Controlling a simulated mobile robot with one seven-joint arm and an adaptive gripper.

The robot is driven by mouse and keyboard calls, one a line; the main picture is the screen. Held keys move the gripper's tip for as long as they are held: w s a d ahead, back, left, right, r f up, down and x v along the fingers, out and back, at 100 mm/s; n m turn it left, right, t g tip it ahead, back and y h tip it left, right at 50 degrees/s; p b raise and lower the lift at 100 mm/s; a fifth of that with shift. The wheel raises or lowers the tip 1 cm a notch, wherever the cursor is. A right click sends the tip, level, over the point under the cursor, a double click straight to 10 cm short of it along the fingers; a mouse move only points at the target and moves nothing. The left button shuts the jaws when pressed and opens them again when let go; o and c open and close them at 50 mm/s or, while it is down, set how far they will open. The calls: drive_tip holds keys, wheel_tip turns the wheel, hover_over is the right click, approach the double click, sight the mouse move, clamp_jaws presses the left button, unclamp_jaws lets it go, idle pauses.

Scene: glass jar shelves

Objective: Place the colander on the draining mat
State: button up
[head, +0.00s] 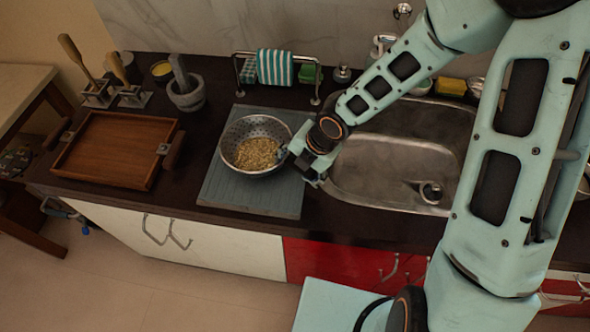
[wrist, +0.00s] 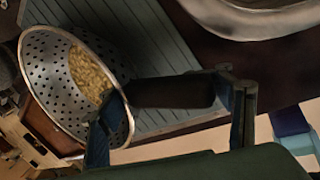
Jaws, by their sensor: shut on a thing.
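The metal colander (head: 257,128) holds a pale, grainy food and is over the middle of the grey-blue draining mat (head: 282,201). I cannot tell whether its base touches the mat. My gripper (head: 293,156) is shut on the colander's right rim. In the wrist view the colander (wrist: 45,75) shows its holes and its contents, and my gripper (wrist: 112,112) is at its rim. The ribbed draining mat (wrist: 150,55) lies behind it there. The colander's underside is hidden.
The steel sink (head: 375,170) is right of the mat. A wooden tray (head: 110,150), a stone mortar (head: 186,97) and a towel rack with a striped towel (head: 274,67) stand around it. The counter's front edge is close to the mat.

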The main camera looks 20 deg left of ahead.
drive_tip(key=o, duration=1.8)
drive_tip(key=p+v, duration=0.4)
drive_tip(key=v, duration=0.5)
drive_tip(key=shift+w, duration=0.1)
drive_tip(key=shift+v, duration=1.5)
